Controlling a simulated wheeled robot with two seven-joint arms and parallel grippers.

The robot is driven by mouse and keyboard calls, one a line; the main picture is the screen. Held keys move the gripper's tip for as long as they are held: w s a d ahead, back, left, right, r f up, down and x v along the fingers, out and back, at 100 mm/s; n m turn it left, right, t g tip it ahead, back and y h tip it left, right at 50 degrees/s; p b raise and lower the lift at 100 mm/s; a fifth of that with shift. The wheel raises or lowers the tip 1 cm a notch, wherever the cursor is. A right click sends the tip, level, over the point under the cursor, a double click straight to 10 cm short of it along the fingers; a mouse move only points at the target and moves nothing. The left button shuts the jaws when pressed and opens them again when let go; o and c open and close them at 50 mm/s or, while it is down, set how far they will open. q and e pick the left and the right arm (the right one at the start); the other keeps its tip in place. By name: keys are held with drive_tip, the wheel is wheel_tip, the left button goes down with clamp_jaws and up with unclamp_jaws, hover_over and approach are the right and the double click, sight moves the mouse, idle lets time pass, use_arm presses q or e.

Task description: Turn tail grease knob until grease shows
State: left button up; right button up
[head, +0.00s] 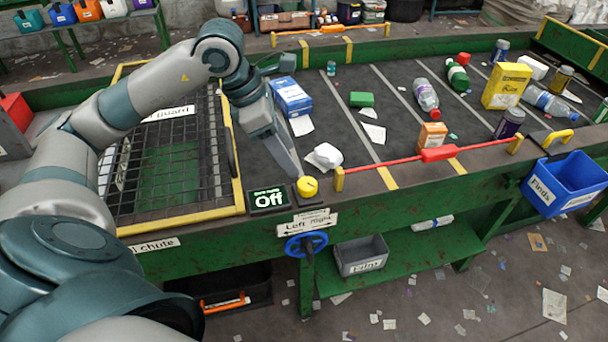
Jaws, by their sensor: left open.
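No label about grease is legible, so I cannot tell which part is the tail grease knob. My right gripper is out of view.
A mesh guard (238,187) with a yellow frame lies left of the knob. A red bar (438,154) runs along the near edge to the right. Bottles, boxes and scraps lie on the belt (345,133). A blue bin (553,189) hangs at the right.

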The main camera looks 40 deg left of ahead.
sight(307, 182)
use_arm(q)
drive_tip(key=p+x, duration=0.2)
drive_tip(key=x, duration=0.7)
drive_tip(key=shift+w+f, duration=0.15)
drive_tip(key=shift+f, duration=0.15)
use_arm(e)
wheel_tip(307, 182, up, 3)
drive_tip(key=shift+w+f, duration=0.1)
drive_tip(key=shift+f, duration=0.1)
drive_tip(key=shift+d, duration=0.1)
use_arm(q)
drive_tip(key=c, duration=1)
drive_tip(key=shift+c, duration=0.2)
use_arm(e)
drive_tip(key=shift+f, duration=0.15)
